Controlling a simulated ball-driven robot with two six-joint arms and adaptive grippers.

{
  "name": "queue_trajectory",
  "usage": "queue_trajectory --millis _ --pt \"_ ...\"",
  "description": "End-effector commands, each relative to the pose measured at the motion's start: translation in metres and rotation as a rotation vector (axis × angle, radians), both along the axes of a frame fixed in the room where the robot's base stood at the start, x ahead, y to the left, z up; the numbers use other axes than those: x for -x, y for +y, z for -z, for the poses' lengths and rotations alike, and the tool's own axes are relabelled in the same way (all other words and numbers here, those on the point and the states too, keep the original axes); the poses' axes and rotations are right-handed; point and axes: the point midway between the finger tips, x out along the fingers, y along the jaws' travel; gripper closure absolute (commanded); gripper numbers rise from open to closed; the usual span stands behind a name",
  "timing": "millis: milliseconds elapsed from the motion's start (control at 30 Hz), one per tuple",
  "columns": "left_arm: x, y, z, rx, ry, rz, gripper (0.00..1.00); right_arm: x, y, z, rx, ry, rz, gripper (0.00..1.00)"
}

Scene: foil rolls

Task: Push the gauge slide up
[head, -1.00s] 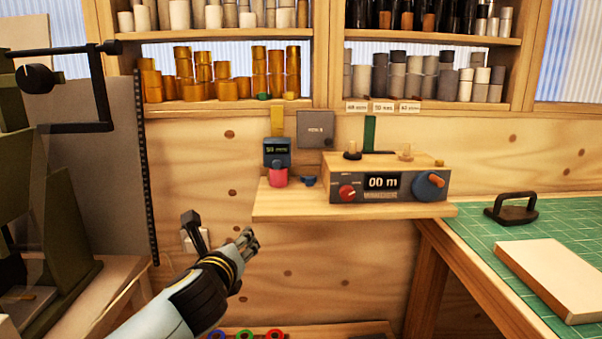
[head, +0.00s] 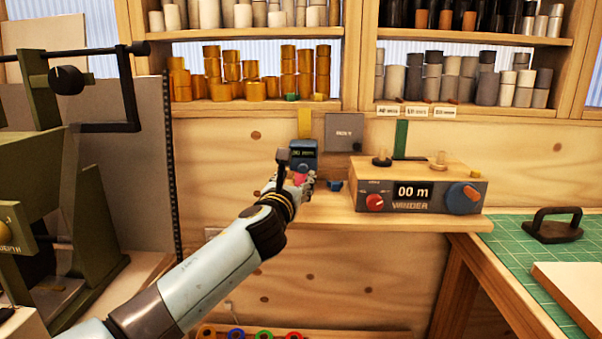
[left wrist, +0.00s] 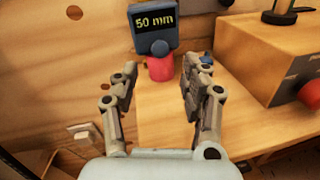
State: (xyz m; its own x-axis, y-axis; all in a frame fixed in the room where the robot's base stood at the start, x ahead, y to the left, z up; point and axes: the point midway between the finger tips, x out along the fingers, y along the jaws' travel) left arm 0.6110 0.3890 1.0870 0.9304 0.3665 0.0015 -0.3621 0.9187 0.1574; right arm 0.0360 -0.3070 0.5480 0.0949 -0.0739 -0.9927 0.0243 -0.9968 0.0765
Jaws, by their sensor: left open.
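The gauge (head: 304,153) is a dark blue box with a small display, on the wall under a yellow strip (head: 304,122). In the left wrist view the gauge (left wrist: 154,30) reads "50 mm". A round blue knob shows at its lower edge, with a pink-red cylinder (left wrist: 160,69) just below. My left gripper (head: 299,184) is open in front of the gauge's lower end, partly hiding the pink-red part. In the left wrist view the fingers (left wrist: 160,74) stand either side of and nearer than the pink-red cylinder; contact cannot be told. My right gripper is not in view.
A wooden shelf (head: 345,216) juts out below the gauge. On it, right of my gripper, are a small blue piece (head: 335,185) and a box with an "00 m" display (head: 412,191). A grey plate (head: 345,133) hangs on the wall. Green machinery stands left.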

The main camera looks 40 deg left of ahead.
Motion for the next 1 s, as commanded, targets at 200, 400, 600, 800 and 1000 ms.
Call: queue_trajectory --millis 200,400,600,800,1000 --pt "-0.037 0.015 0.001 0.001 -0.001 -0.001 0.54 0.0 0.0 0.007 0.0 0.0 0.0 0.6" --pt "-0.052 0.021 0.0 0.003 0.0 -0.001 0.54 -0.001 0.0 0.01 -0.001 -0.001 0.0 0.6" --pt "-0.054 0.021 0.0 0.003 0.0 0.0 0.54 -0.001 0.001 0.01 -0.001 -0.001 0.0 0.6" --pt "-0.053 0.021 0.0 0.003 0.0 0.0 0.7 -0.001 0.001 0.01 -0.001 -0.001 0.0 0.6" --pt "-0.053 0.021 0.0 0.003 0.0 0.0 0.96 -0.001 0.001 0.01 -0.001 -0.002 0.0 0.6"
